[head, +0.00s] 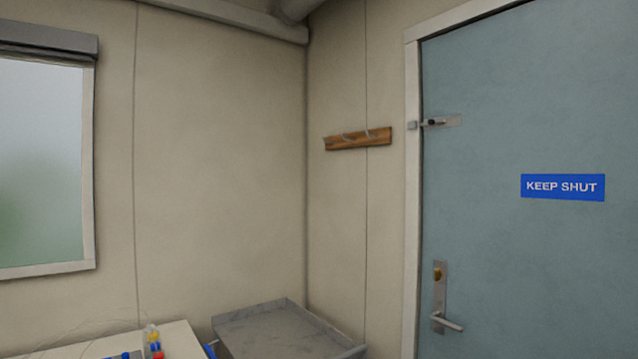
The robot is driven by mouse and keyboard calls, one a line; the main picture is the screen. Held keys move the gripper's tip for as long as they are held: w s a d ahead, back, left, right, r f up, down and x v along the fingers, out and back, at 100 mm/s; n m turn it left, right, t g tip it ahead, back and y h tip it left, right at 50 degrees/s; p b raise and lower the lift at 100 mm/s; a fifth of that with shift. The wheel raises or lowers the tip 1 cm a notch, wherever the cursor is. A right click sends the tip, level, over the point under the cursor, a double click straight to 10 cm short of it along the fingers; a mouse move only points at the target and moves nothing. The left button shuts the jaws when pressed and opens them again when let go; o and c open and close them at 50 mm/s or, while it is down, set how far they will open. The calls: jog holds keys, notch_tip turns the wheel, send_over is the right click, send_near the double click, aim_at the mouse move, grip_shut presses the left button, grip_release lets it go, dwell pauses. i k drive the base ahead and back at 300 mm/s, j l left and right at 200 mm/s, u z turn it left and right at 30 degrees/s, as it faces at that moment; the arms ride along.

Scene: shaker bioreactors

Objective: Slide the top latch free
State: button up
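The top latch (440,121) is a small metal slide bolt near the upper left edge of a blue-grey door (510,265). Its dark knob shows on the bolt. A small keeper (412,126) sits on the pale door frame, and the bolt appears to reach across to it. The door looks closed. Lower on the door is a metal plate with a brass-coloured lock and a lever handle (447,322). My gripper is not in view.
A blue "KEEP SHUT" sign (563,187) is on the door. A wooden hook rail (358,139) is on the wall left of the frame. A grey-topped cart or bench (270,330) stands in the corner. A white table (180,341) with small coloured items is lower left.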

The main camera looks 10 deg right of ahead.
aim_at(431, 122)
jog(key=i+j+z, duration=0.1)
jog(key=i+z, duration=0.25)
jog(key=i+j+z, duration=0.2)
jog(key=i+z, duration=0.15)
